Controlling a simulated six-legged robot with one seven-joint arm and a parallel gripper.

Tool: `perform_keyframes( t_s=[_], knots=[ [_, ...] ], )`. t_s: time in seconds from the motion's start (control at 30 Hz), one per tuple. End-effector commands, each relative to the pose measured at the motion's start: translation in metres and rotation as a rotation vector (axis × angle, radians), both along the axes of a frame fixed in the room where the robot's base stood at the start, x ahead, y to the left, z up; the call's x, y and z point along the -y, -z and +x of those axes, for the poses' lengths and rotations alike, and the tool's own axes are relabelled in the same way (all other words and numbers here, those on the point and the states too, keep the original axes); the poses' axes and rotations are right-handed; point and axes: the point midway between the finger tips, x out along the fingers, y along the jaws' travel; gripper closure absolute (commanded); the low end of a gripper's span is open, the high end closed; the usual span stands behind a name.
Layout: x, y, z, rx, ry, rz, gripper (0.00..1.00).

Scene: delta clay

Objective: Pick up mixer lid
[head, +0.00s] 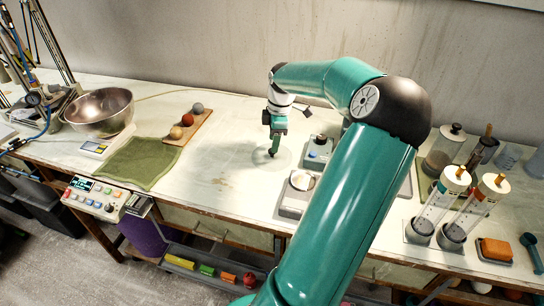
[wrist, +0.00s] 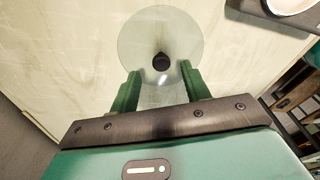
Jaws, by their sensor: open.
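The mixer lid appears to be a clear round disc with a dark knob at its middle. It lies flat on the pale worktop in the wrist view (wrist: 140,37), and its faint outline shows in the head view (head: 248,157). My gripper (head: 273,150) points down over the lid. In the wrist view my gripper (wrist: 161,80) has its two green fingers apart, with nothing held between them. The dark knob (wrist: 161,62) appears in line with the gap, just past the fingertips. I cannot tell the height left between fingers and knob.
Grey devices (head: 297,194) and (head: 318,151) stand right of the lid. Left are a green cloth (head: 141,162), a wooden board with several balls (head: 190,130) and a steel bowl (head: 100,110) on a scale. Clear cylinders (head: 436,208) stand far right. The worktop left of the lid is free.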

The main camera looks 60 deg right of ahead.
Motion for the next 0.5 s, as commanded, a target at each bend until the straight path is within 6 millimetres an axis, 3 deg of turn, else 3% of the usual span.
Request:
perform_keyframes(
  t_s=[0.2,0.5],
  knots=[
    [-0.005,0.033,0.003,0.001,-0.001,0.003,0.53],
    [-0.004,0.038,0.004,0.001,0.000,-0.001,0.53]
  ],
)
